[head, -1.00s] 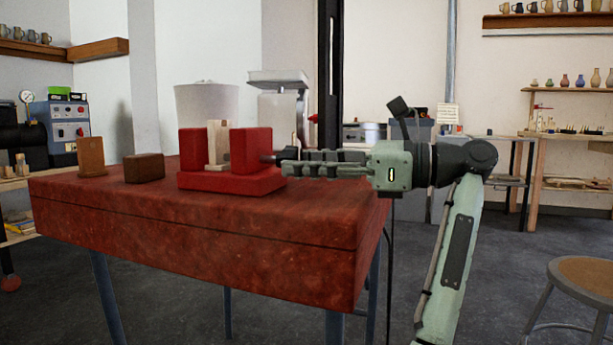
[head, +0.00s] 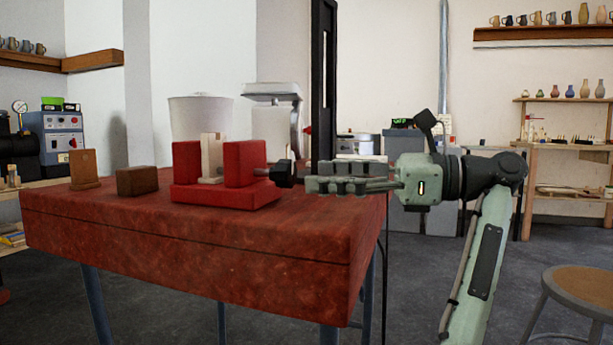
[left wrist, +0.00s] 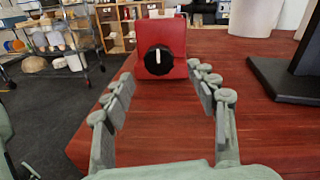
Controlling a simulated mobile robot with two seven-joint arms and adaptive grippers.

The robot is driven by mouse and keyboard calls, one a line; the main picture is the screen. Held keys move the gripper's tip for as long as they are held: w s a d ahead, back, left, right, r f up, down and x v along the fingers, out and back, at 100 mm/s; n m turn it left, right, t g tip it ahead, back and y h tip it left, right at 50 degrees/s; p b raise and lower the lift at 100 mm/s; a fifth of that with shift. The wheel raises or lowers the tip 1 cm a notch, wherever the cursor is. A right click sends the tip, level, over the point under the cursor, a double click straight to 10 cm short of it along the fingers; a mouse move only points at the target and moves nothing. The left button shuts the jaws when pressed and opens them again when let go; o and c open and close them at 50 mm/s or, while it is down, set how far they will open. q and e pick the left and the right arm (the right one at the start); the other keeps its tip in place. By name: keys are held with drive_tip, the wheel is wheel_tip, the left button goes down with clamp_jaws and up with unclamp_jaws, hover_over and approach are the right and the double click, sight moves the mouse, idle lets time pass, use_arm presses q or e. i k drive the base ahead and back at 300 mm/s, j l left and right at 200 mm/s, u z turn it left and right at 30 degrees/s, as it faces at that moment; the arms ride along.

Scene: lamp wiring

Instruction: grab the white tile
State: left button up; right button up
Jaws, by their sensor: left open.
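No plainly white tile can be made out. A pale, cream-coloured upright piece (head: 209,155) stands between the two red blocks of a red fixture (head: 228,194) on the table; it looks more wooden than white. A black knob (head: 284,172) sticks out of the fixture's right side. My left gripper (head: 312,180) is open and empty to the right of the knob, pointing at it and apart from it. In the left wrist view the knob (left wrist: 160,60) with its white mark lies ahead between the open fingers. My right gripper is not in view.
The red table (head: 180,235) carries two brown wooden blocks at the left, one of them here (head: 138,181). A white bin-like vessel (head: 200,118) and a grey-white stand (head: 273,115) are behind the fixture. A stool (head: 583,292) stands at the right. The table's front is clear.

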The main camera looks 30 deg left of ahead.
sight(212, 143)
drive_tip(key=k, duration=1.5)
